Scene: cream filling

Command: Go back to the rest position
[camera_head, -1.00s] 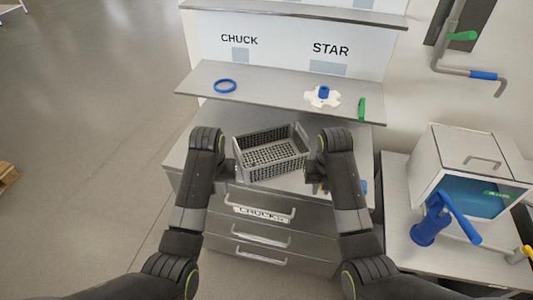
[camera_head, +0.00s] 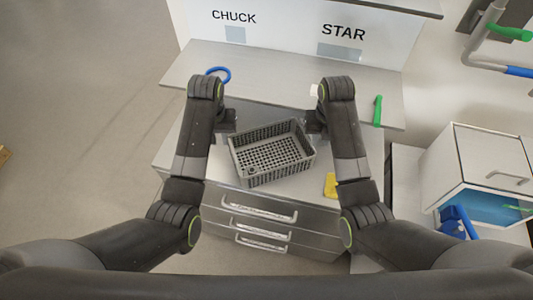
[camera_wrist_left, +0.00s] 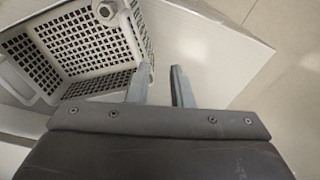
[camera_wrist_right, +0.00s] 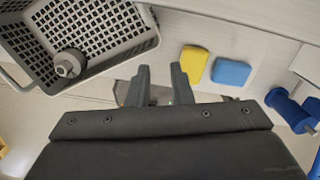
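A grey mesh crate (camera_head: 236,160) sits on the workbench top between my two arms. My left gripper (camera_head: 230,120) is at the crate's back left corner; in the left wrist view its fingers (camera_wrist_left: 157,72) are apart with nothing between them, beside the crate wall. My right gripper (camera_head: 314,122) is at the back right corner; in the right wrist view its fingers (camera_wrist_right: 157,72) are also apart and empty, just off the crate rim. A round metal part (camera_wrist_right: 68,63) lies inside the crate.
A blue ring (camera_head: 224,74) and a green part (camera_head: 377,110) lie on the shelf. A yellow block (camera_wrist_right: 195,64) and a blue block (camera_wrist_right: 231,72) lie on the bench right of the crate. A white cabinet (camera_head: 470,165) stands at the right.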

